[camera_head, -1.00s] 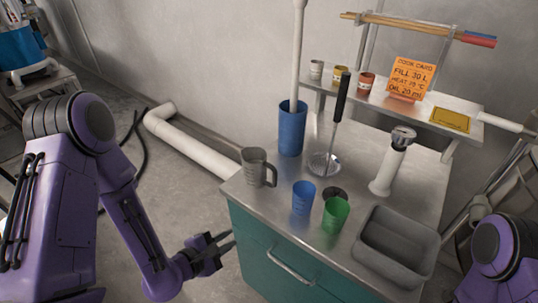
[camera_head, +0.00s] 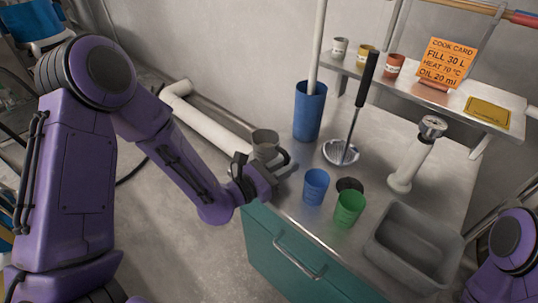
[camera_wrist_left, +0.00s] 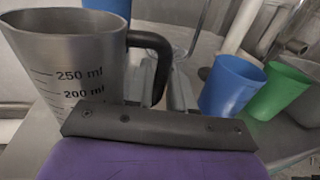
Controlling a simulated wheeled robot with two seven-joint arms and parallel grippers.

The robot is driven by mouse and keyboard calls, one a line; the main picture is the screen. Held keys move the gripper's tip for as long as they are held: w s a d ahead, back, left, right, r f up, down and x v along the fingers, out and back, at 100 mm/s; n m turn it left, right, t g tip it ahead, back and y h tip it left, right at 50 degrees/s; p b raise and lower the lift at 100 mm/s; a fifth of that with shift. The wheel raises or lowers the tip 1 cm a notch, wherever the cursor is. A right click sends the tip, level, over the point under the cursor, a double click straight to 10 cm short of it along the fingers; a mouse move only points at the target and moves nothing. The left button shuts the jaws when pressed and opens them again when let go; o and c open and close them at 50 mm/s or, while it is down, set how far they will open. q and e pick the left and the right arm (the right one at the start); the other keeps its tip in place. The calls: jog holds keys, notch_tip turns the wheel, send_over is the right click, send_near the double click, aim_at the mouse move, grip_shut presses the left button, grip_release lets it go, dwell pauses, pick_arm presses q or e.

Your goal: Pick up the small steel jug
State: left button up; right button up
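The small steel jug (camera_head: 265,138) stands at the table's left corner, partly hidden behind my left gripper. In the left wrist view the jug (camera_wrist_left: 70,50) is large and close at the left, with ml marks on its wall and a dark handle on its right side. My left gripper (camera_head: 266,160) is right at the jug, with its fingers apart on the jug's near side. Whether the fingers touch the jug cannot be told. My right arm shows at the lower right edge; its gripper is out of view.
A blue cup (camera_head: 316,187) and a green cup (camera_head: 349,208) stand just right of the gripper. A tall blue container (camera_head: 309,112) and a steel masher (camera_head: 341,151) are behind. A grey basin (camera_head: 412,250) and a white cylindrical tool (camera_head: 410,165) are further right.

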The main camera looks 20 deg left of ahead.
pick_arm(q)
jog(key=shift+w+d, duration=0.15)
jog(key=shift+w, duration=0.05)
jog(key=shift+c, duration=0.3)
grip_shut()
jog(key=shift+r, duration=0.1)
jog(key=shift+r, duration=0.45)
jog(key=s+d+r+p, duration=0.2)
jog(key=s+r+p, duration=1)
jog(key=p, duration=0.7)
jog(key=shift+s, duration=0.95)
